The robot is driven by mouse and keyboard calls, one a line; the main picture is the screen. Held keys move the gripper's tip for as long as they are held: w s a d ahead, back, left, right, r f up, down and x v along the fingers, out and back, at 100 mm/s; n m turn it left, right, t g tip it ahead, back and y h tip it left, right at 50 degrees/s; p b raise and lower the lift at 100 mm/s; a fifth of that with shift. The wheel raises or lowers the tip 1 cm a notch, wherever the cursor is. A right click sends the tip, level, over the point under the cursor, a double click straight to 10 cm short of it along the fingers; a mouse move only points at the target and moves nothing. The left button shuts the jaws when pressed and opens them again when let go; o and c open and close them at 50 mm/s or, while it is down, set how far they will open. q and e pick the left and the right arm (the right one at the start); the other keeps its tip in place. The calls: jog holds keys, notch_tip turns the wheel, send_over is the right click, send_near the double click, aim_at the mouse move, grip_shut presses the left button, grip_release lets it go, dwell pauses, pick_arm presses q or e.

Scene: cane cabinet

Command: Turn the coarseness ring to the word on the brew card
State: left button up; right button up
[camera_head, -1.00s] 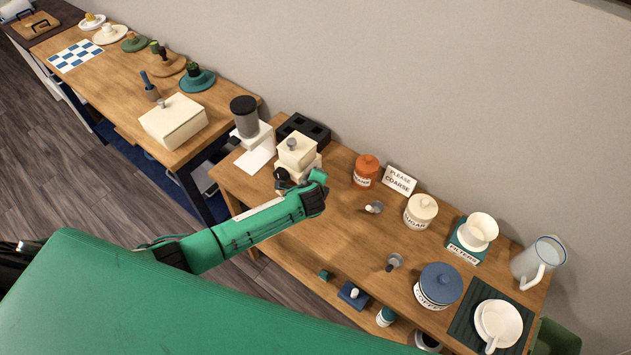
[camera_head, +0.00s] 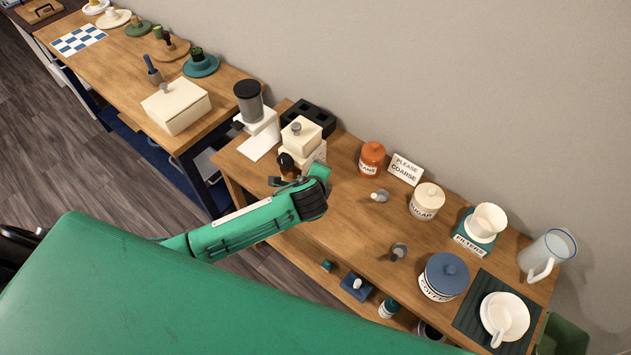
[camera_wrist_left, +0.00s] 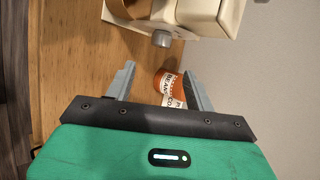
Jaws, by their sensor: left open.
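The cream grinder (camera_head: 303,138), a boxy body with a grey knob (camera_head: 296,128) on top, stands at the left end of the near wooden table. A dark rounded part (camera_head: 287,162) shows at its front. I cannot make out which part is the coarseness ring. The white brew card (camera_head: 405,169) reads "PLEASE COARSE". My left gripper is in front of the grinder; its fingers are mostly hidden in the head view. In the left wrist view the gripper (camera_wrist_left: 157,80) is open and empty, with the grinder (camera_wrist_left: 215,18) and a grey cylinder (camera_wrist_left: 161,39) beyond its fingertips. My right gripper is out of view.
An orange jar (camera_head: 371,160) stands left of the card; it also shows beyond my fingers in the wrist view (camera_wrist_left: 170,86). A white-based machine (camera_head: 262,135) and black tray (camera_head: 310,118) are close to the grinder. Sugar (camera_head: 426,203) and coffee (camera_head: 444,277) jars stand farther right.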

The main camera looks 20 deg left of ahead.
pick_arm(q)
jog(key=shift+v, duration=1.45)
jog(key=s+a+r+n+g+h, duration=0.1)
jog(key=s+a+n+g, duration=0.2)
jog(key=s+n, duration=0.85)
jog(key=s+a+r+n+g+h, duration=0.1)
jog(key=s+a+n+g, duration=0.35)
jog(key=s, duration=1.15)
notch_tip(320, 180, down, 34)
jog(key=d+n+b, duration=0.1)
jog(key=d+b, duration=0.1)
jog(key=b, duration=0.3)
jog(key=s+a+f+b, duration=0.2)
jog(key=s+f, duration=0.8)
jog(key=f, duration=0.2)
jog(key=s+a+f+g+b, duration=0.1)
jog(key=s+f+b, duration=0.1)
jog(key=s+f, duration=0.7)
notch_tip(320, 180, down, 4)
jog(key=shift+s+a+f, duration=0.2)
jog(key=shift+s+a, duration=0.15)
